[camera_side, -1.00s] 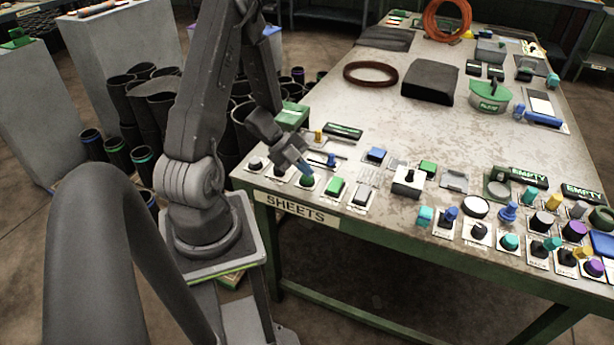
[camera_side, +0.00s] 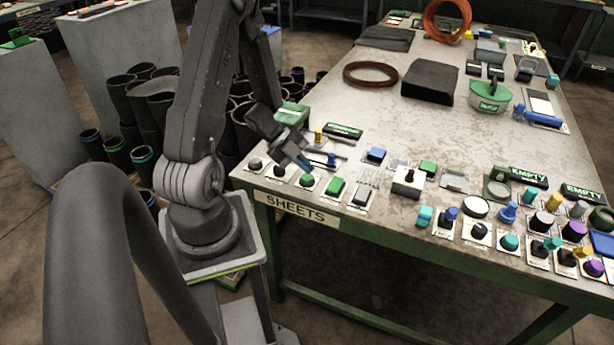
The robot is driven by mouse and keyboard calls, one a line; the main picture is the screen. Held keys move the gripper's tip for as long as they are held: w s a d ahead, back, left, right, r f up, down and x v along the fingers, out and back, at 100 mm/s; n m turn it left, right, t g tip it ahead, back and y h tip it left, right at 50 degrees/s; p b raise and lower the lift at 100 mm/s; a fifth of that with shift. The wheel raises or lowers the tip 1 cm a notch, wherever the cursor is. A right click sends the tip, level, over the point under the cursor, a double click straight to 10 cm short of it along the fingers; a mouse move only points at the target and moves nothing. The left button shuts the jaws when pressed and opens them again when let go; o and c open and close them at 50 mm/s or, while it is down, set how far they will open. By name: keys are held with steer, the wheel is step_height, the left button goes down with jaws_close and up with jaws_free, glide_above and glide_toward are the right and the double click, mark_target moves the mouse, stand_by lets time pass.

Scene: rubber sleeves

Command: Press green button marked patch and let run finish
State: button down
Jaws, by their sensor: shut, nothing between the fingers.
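A round green button (camera_side: 307,180) sits on a pale plate near the front left edge of the table. A square green button (camera_side: 335,187) is just right of it, and another green button (camera_side: 428,168) lies farther right. The lettering on the plates is too small to read, so I cannot tell which one is marked patch. My gripper (camera_side: 304,165) is shut and empty, above and slightly behind the round green button. It appears apart from that button.
Dark knobs (camera_side: 279,171) lie left of the round button, and a blue lever (camera_side: 332,159) is close to my gripper. Many more controls crowd the right front. The table's middle (camera_side: 350,115) is mostly clear.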

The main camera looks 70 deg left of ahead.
mark_target(307, 177)
steer(key=shift+r, duration=0.1)
steer(key=shift+r, duration=2.5)
steer(key=shift+w+r, duration=0.1)
steer(key=shift+w, duration=0.1)
steer(key=w+d+r+n+t+y, duration=0.2)
steer(key=w+r+n+y, duration=0.25)
steer(key=r, duration=0.35)
steer(key=w+d+r+n+t+y, duration=0.1)
steer(key=w+d+r+n+y, duration=0.15)
steer(key=r+n+y, duration=0.35)
steer(key=s+d+r+n+g+h, duration=0.2)
steer(key=s+d+r+n, duration=0.1)
steer(key=s+d, duration=0.3)
steer(key=s+d+r+n+g+h, duration=0.2)
steer(key=s+d, duration=0.5)
steer(key=d, duration=0.4)
steer(key=shift+s+d+r+n+g+h, duration=0.15)
steer(key=shift+s+r+n+g+h, duration=0.2)
steer(key=shift+r+n, duration=0.25)
